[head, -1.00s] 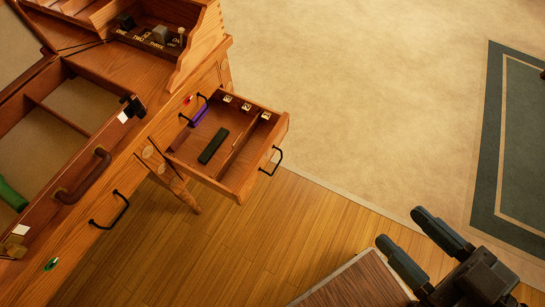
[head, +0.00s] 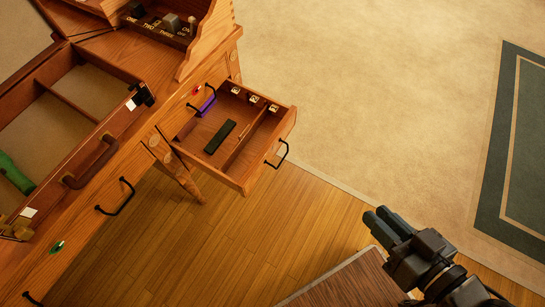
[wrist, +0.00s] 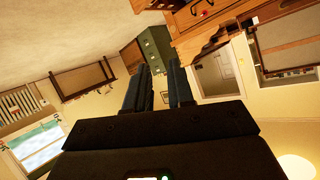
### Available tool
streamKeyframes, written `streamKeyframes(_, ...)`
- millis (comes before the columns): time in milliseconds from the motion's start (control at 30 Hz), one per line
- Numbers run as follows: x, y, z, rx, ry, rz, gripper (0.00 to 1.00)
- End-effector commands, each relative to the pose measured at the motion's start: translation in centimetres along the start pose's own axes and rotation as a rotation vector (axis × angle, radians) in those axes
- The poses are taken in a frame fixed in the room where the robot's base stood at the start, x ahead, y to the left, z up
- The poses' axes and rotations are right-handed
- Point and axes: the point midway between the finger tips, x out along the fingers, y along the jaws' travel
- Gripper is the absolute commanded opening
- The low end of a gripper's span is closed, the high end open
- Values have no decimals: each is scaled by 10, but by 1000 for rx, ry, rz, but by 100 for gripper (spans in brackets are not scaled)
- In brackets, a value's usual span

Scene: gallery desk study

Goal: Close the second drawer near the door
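An open wooden drawer (head: 246,187) sticks out from the right side of the desk (head: 150,110) in the head view. Its front carries a black bar handle (head: 278,156). Inside lie a dark oblong block (head: 220,137), a purple item (head: 207,106) and several small pale labelled pieces along the far side. My gripper (head: 375,215) is to the lower right of the drawer, apart from it and empty. Its two dark fingers show with a gap between them in the wrist view (wrist: 158,90).
A closed drawer with a black handle (head: 116,197) is left of the open one. The desk's lidded compartment (head: 75,105) stands open, holding a green item (head: 14,173). Bare wood floor (head: 270,230) and beige carpet (head: 390,90) lie between desk and gripper. A dark-topped surface (head: 345,280) is below my gripper.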

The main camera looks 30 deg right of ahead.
Motion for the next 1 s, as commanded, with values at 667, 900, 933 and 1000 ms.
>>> streamKeyframes(667, 233, 17, 66, 888, -506, -35, 0)
streamKeyframes(900, 251, 9, 63, 965, -561, -59, 0)
streamKeyframes(933, 253, 8, 64, 965, -562, -59, 0)
streamKeyframes(1000, 260, 6, 66, 964, -561, -60, 0)
